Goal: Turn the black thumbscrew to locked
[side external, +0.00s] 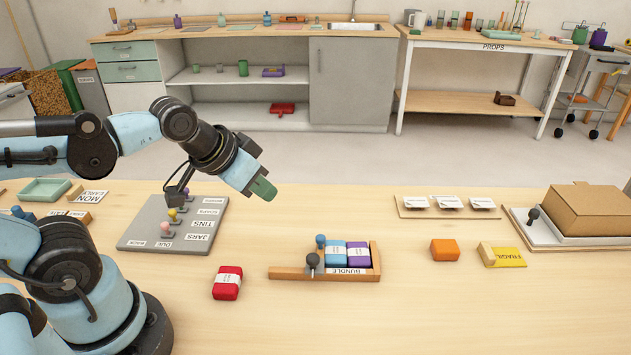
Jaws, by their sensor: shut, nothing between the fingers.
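A black knob on a short stem (533,215) stands at the left end of a white plate beside a cardboard box, at the far right. A dark grey knob (312,262) stands at the front left of a wooden tray labelled BUNDLE. I cannot tell for certain which is the thumbscrew, and no locked mark is readable. My gripper (264,190) has green fingertips held together and empty. It is in the air above the table, left of and higher than the BUNDLE tray, far from the black knob.
The BUNDLE tray (290,273) holds blue and purple packs, with a blue knob (320,241) behind. A red pack (227,283), an orange block (444,250), the cardboard box (590,207) and a grey label board (140,240) stand around.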

